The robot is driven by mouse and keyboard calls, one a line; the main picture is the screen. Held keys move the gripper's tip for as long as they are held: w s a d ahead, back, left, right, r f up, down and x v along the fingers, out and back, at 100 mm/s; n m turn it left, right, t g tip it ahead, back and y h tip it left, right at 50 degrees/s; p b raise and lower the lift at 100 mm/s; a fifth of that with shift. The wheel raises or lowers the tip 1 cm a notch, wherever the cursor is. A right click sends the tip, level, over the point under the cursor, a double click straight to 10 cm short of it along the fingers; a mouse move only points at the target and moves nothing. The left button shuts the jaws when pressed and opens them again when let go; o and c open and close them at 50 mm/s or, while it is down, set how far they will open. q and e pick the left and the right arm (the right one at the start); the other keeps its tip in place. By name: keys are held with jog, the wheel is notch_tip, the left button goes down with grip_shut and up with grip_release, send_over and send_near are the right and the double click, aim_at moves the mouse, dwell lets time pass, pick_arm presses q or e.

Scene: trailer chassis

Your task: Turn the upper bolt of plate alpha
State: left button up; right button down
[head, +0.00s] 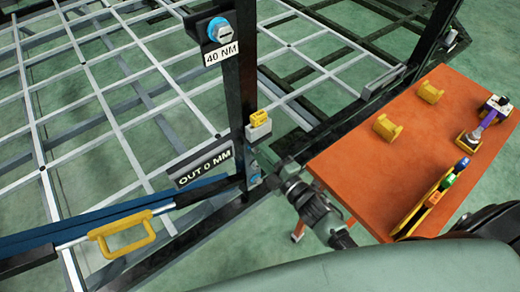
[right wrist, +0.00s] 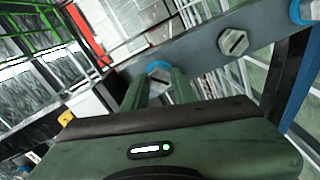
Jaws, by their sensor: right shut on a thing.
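My right gripper (head: 264,163) is at the lower part of a dark upright post (head: 238,95). In the right wrist view its two green fingers (right wrist: 158,88) stand on either side of a blue-ringed hex bolt head (right wrist: 158,70), and the gripper is shut on it. A second hex bolt with a dark slot (right wrist: 233,42) sits farther along the same grey plate (right wrist: 198,52). Another blue-ringed bolt (head: 221,30) is high on the post, above a "40 NM" label (head: 221,53). No plate name is readable. My left gripper is not in view.
A yellow piece (head: 259,117) sits in a bracket on the post. An "OUT 0 MM" sign (head: 202,163) and a yellow handle (head: 122,238) are to the left. An orange table (head: 352,170) with yellow blocks and tools stands right of my arm.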

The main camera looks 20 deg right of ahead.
jog(key=m, duration=0.2)
jog(key=m+p, duration=0.1)
jog(key=m, duration=0.2)
jog(key=shift+s+f+m+p, duration=0.2)
jog(key=shift+f+m+p, duration=0.1)
jog(key=m+p, duration=0.1)
jog(key=m, duration=0.4)
jog(key=shift+d, duration=0.1)
jog(key=m, duration=0.4)
jog(key=shift+m, duration=0.4)
jog(key=m, duration=0.4)
jog(key=shift+m, duration=0.3)
jog(key=c, duration=1.1)
grip_release()
jog(key=shift+d+r, duration=0.1)
jog(key=shift+r, duration=0.15)
jog(key=shift+s, duration=0.1)
